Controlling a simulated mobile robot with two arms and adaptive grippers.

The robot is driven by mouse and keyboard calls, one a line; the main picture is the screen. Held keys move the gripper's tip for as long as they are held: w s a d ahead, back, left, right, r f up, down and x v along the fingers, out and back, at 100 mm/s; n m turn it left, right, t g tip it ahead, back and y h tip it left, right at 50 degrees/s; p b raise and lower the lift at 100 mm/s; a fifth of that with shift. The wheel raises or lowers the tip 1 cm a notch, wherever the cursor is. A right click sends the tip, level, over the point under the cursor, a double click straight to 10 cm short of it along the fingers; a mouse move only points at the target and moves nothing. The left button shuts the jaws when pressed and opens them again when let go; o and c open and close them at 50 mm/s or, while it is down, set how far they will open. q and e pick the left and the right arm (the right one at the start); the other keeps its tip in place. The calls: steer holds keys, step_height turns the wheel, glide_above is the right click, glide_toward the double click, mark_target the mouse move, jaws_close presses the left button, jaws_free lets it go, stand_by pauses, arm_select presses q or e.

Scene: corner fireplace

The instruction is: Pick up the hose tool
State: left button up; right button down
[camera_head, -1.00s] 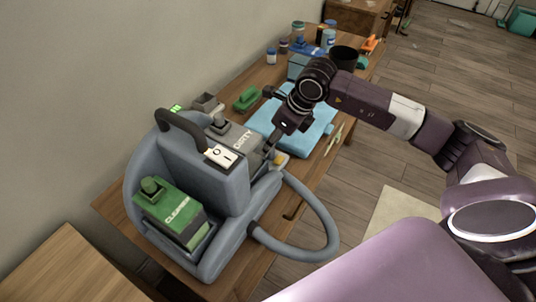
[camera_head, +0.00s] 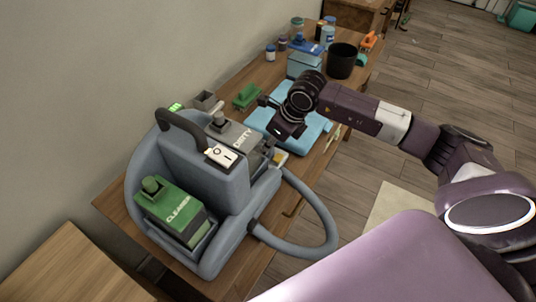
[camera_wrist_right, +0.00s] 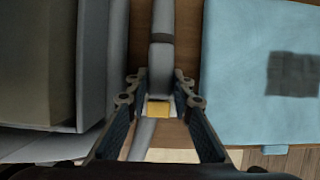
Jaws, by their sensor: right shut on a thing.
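The grey cleaning machine (camera_head: 212,185) stands on the wooden bench, with a green cleaner tank and a grey "DIRTY" tank. Its grey hose (camera_head: 327,225) loops out at the front right. The hose tool (camera_wrist_right: 161,55) is a grey tube with a yellow part, upright in the right wrist view, beside the machine. My right gripper (camera_wrist_right: 160,88) is shut on it, one finger on each side. In the head view my right gripper (camera_head: 270,147) is low at the machine's right side, its fingertips partly hidden. My left gripper is not in view.
A folded blue cloth (camera_wrist_right: 260,75) lies right beside the tool. A green brush (camera_head: 247,96), blue box (camera_head: 304,65), black pot (camera_head: 341,61) and several small jars stand farther back. A wall borders the bench on the left; open floor lies right.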

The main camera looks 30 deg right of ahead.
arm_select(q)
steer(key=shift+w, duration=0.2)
arm_select(e)
steer(key=shift+r, duration=0.1)
steer(key=shift+r, duration=0.5)
arm_select(q)
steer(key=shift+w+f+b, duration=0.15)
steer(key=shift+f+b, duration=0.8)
steer(key=shift+b, duration=0.05)
arm_select(e)
step_height(320, 180, up, 19)
steer(key=c, duration=2.2)
jaws_free()
steer(key=shift+c, duration=0.2)
steer(key=c, duration=0.5)
steer(key=shift+o, duration=0.2)
steer(key=shift+w, duration=0.1)
